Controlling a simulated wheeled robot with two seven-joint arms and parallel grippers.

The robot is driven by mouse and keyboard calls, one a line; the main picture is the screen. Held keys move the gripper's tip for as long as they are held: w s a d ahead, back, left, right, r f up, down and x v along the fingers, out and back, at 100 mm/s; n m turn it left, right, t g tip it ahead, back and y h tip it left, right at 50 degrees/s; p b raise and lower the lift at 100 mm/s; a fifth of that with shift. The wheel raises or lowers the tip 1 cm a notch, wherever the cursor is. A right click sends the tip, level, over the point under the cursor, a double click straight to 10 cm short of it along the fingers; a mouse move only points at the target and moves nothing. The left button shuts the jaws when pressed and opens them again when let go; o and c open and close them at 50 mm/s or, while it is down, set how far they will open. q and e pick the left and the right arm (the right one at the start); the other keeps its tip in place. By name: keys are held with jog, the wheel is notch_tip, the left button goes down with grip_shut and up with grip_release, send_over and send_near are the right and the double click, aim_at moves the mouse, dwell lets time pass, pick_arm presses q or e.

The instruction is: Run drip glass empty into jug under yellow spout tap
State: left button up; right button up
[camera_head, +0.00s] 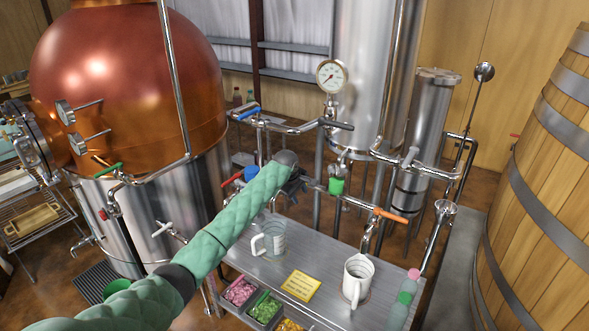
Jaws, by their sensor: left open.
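A clear glass mug (271,240) with a pale handle on its left stands on the steel bench; I take it for the drip glass. A white jug (358,278) stands upright to its right on the bench, below a steel tap with an orange lever (391,215). I cannot make out a yellow spout. My left arm reaches in from the lower left in a green padded sleeve. My left gripper (298,187) is open above and behind the glass, near the pipe, apart from glass and jug. The arm partly hides the pipework. My right gripper is not in view.

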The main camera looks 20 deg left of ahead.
pick_arm(q)
jog(key=w+a+r+n, duration=0.2)
jog(key=w+a+r, duration=0.15)
jog(key=r, duration=0.35)
jog(key=x, duration=0.2)
jog(key=w+x, duration=0.1)
jog(key=x, duration=0.2)
jog(key=shift+d, duration=0.1)
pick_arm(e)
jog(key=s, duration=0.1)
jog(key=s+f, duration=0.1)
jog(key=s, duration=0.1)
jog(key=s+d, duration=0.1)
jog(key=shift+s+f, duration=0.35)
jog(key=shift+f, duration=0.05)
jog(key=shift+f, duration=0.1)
pick_arm(q)
jog(key=shift+w+f+b, duration=0.25)
jog(key=shift+f+b, duration=0.1)
jog(key=shift+f, duration=0.2)
jog(key=shift+w+d+f+b, duration=0.15)
jog(key=shift+w+f+b, duration=0.15)
jog(key=shift+f, duration=0.25)
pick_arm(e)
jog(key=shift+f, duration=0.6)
